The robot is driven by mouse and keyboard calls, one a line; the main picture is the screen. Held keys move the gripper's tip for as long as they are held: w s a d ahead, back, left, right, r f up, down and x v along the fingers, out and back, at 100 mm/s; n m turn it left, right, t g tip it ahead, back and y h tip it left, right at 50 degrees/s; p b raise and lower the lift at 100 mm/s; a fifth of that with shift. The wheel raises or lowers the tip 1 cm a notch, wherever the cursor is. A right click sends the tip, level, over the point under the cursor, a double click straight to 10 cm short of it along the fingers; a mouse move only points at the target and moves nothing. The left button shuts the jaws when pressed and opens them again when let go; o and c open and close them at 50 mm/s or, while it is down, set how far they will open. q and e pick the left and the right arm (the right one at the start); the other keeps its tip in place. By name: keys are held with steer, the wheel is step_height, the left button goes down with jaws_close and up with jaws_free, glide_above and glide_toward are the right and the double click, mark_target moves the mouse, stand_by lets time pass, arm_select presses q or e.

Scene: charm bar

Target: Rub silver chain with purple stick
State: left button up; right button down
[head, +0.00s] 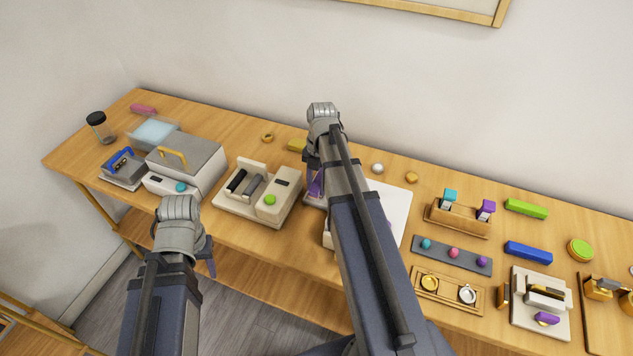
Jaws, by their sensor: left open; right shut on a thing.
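My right gripper (314,165) is over the middle of the table, mostly behind its own arm, and is shut on a purple piece (316,187), which looks like the purple stick. The piece is just above or touching a pale base; I cannot tell which. No silver chain shows clearly there, and my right arm covers part of that area. A round silver item (467,294) lies in the wooden two-place tray (447,302) beside a gold one (430,283); I cannot tell if it is the chain. My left gripper (209,265) is open and empty at the table's front edge.
A grey box with a gold handle (185,160) and a cream device with a green knob (256,195) stand left. A wooden holder (458,218), a grey strip with coloured balls (451,256) and a blue block (528,252) stand right.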

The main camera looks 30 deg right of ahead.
mark_target(318, 203)
step_height(318, 203, down, 6)
steer(key=b, duration=0.5)
steer(key=shift+r+b, duration=0.15)
steer(key=shift+b, duration=0.15)
steer(key=shift+f, duration=0.2)
stand_by(0.5)
steer(key=shift+w+b, duration=0.1)
steer(key=shift+b, duration=0.2)
stand_by(0.6)
steer(key=shift+w+d, duration=0.1)
steer(key=shift+d, duration=0.15)
steer(key=shift+w, duration=0.1)
steer(key=shift+w+d, duration=0.1)
steer(key=shift+d, duration=0.15)
